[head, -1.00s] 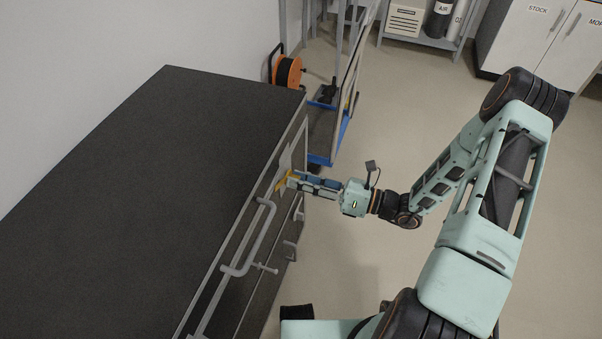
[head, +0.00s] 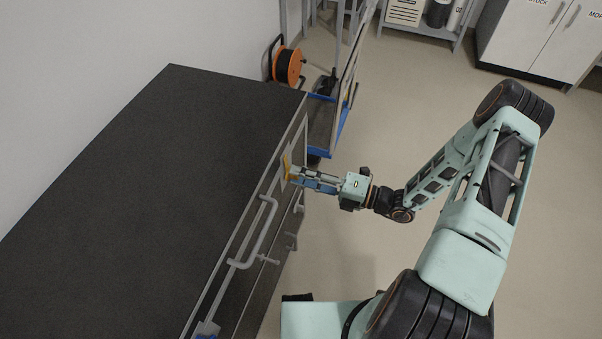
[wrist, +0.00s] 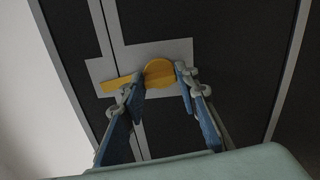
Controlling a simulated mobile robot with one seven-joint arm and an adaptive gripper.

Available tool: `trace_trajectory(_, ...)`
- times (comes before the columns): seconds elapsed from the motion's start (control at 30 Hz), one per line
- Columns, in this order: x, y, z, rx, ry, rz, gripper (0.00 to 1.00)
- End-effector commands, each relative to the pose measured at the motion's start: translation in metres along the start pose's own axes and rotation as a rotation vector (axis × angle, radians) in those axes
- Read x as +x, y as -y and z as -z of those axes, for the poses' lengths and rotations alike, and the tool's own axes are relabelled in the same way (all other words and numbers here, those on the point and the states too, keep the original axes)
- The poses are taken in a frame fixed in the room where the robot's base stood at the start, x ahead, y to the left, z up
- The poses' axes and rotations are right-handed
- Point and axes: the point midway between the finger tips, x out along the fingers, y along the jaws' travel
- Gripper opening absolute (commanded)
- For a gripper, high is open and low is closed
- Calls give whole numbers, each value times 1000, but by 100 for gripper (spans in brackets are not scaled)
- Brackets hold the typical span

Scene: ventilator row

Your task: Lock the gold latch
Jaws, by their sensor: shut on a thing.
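The gold latch (head: 286,167) is on the front face of the dark cabinet (head: 150,190), near its far end. In the wrist view the latch (wrist: 158,72) shows a round gold boss and a flat gold bar reaching left, over a pale grey plate (wrist: 180,50). My gripper (head: 294,175) reaches the latch from the right. In the wrist view my gripper (wrist: 159,84) has one blue-backed finger on each side of the latch, shut on it. The left fingertip covers part of the bar.
A grey bar handle (head: 262,232) sticks out of the cabinet front, nearer than the latch. An orange cable reel (head: 288,66) and a blue-framed cart (head: 343,120) stand beyond the far end.

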Motion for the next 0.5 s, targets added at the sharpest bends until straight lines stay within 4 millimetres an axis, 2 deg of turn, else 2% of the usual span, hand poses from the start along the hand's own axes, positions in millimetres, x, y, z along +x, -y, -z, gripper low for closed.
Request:
trace_trajectory(0.2, -1, 0, 1, 102, 0, 2, 0)
trace_trajectory(0.5, -1, 1, 1, 157, -1, 2, 0)
